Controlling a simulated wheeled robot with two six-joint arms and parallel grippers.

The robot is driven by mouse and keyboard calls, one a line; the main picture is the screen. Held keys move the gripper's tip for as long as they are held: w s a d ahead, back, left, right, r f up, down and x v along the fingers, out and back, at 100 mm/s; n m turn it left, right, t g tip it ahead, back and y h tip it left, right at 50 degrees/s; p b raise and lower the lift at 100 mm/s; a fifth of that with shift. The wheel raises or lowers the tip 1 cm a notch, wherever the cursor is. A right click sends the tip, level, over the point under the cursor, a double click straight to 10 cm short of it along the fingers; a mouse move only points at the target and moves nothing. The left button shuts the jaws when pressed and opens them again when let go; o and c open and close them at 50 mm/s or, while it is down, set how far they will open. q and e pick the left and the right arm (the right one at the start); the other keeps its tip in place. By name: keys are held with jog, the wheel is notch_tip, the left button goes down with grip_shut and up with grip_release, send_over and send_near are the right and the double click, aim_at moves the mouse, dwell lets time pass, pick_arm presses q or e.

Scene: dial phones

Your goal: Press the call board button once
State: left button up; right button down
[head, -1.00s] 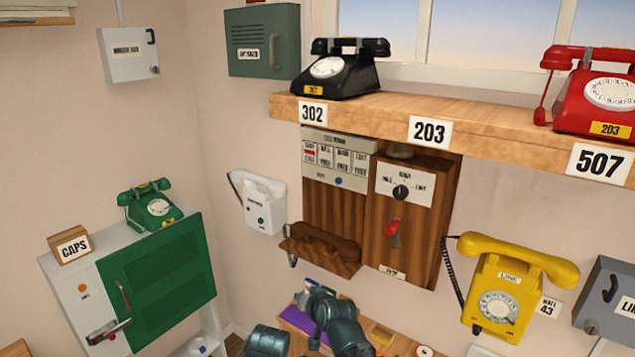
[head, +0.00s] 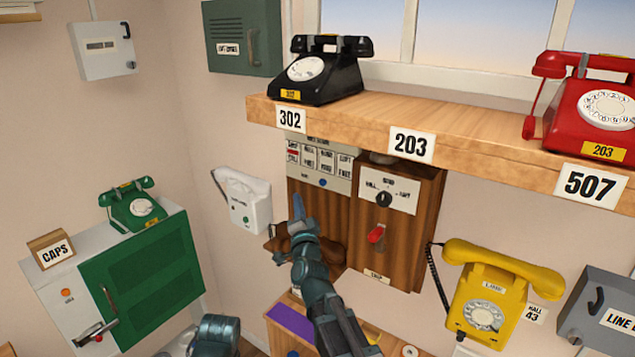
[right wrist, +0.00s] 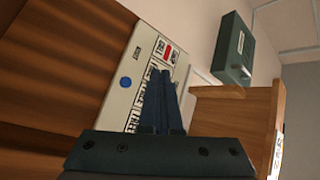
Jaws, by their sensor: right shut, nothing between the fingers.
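The call board (head: 320,160) is a pale panel with several labelled windows, mounted on dark wood under the shelf. One window shows red. Its blue round button (head: 323,182) is on the lower edge. In the right wrist view the board (right wrist: 116,103) appears tilted, with the blue button (right wrist: 125,82) left of the fingers. My right gripper (head: 298,198) is shut and empty, its fingers pointing up at the board's lower left in the head view. The button is uncovered in both views; I cannot tell the fingers' exact distance from the board. My left gripper is not in view.
The wooden shelf (head: 360,118) juts out above the board. A wooden box with a black knob and red lever (head: 376,234) adjoins it at right. A brown handset (head: 280,240) is partly behind my right arm.

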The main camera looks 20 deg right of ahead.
aim_at(323, 182)
jog(key=w+d, duration=0.5)
jog(key=d, duration=0.2)
jog(key=shift+w, duration=0.2)
dwell(0.4)
dwell(2.0)
jog(key=shift+w+d, duration=0.25)
jog(key=shift+d, duration=0.05)
jog(key=shift+w+d, duration=0.25)
jog(key=shift+d, duration=0.05)
dwell(0.7)
dwell(0.3)
jog(key=shift+s+a, duration=0.5)
jog(key=shift+a, duration=0.15)
